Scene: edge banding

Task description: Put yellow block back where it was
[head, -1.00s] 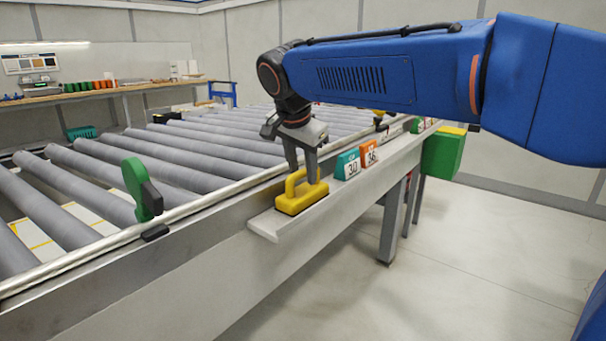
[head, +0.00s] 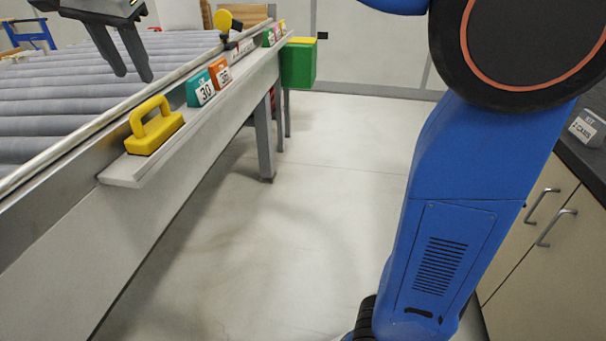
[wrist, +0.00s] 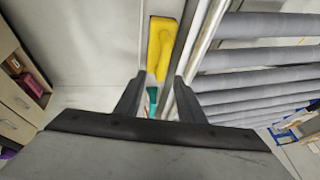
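The yellow block (head: 154,128), with a loop handle on top, sits upright on the narrow grey ledge (head: 122,174) along the side of the roller conveyor, near the ledge's near end. My gripper (head: 134,78) is raised above and apart from it, over the conveyor edge, with its two fingers spread and nothing between them. In the wrist view the yellow block (wrist: 161,46) lies beyond the fingertips of my open gripper (wrist: 158,88), beside the conveyor rail.
A teal block (head: 200,88) marked 30 and an orange block (head: 220,73) marked 36 stand farther along the ledge. A green bin (head: 298,64) hangs at the far end. Dark-topped cabinets (head: 545,215) stand at right.

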